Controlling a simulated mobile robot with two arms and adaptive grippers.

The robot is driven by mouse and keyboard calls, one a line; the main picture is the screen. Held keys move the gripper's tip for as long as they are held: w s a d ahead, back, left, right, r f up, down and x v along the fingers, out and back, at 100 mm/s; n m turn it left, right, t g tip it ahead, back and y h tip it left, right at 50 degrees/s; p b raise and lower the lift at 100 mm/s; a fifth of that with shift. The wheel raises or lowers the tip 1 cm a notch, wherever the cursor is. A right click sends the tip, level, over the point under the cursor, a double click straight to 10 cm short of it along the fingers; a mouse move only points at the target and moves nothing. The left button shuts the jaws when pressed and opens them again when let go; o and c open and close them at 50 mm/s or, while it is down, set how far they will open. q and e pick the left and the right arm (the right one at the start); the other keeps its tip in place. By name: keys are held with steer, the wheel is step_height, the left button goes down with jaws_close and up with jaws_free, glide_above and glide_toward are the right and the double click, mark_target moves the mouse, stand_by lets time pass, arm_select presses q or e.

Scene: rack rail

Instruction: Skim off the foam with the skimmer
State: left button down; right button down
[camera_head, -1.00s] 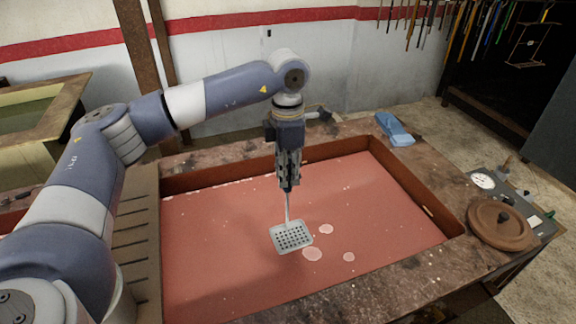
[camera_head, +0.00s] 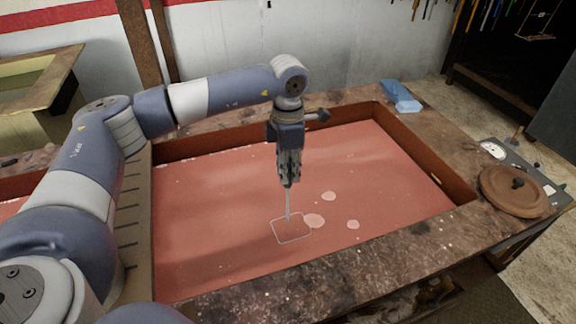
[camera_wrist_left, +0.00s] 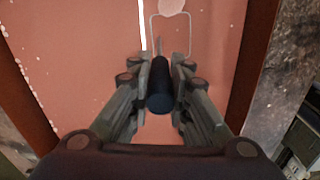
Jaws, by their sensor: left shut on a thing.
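My left gripper (camera_head: 287,184) points down over the vat and is shut on the dark handle of the skimmer (camera_head: 291,229). In the head view the skimmer's square head lies at the liquid's surface, with only its pale rim showing and its perforated plate covered by red liquid. Three pale foam patches float to its right: a larger one (camera_head: 314,221) right beside the rim, one farther back (camera_head: 328,196) and a small one (camera_head: 353,225). In the left wrist view the handle (camera_wrist_left: 160,88) sits between the fingers, and a foam patch (camera_wrist_left: 171,5) shows at the top edge. My right gripper is out of view.
The vat's brown walls (camera_head: 425,160) enclose the red liquid (camera_head: 220,220), which has tiny specks. A blue object (camera_head: 401,97) lies on the back right rim. A round brown lid (camera_head: 515,192) sits right of the vat. A slatted board (camera_head: 137,230) borders the left side.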

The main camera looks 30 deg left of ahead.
arm_select(q)
steer(key=shift+f, duration=0.25)
steer(key=shift+w+d+b, duration=0.4)
steer(key=shift+w+d, duration=0.85)
steer(key=shift+w, duration=2.7)
steer(key=shift+w+d+b, duration=0.35)
steer(key=shift+w+d, duration=0.85)
steer(key=shift+w, duration=2.7)
steer(key=s+d+p, duration=0.2)
steer(key=s+d, duration=0.4)
steer(key=d, duration=0.4)
steer(key=shift+s, duration=0.25)
steer(key=shift+d+r, duration=0.1)
step_height(320, 180, up, 14)
steer(key=p, duration=0.8)
steer(key=shift+r, duration=0.15)
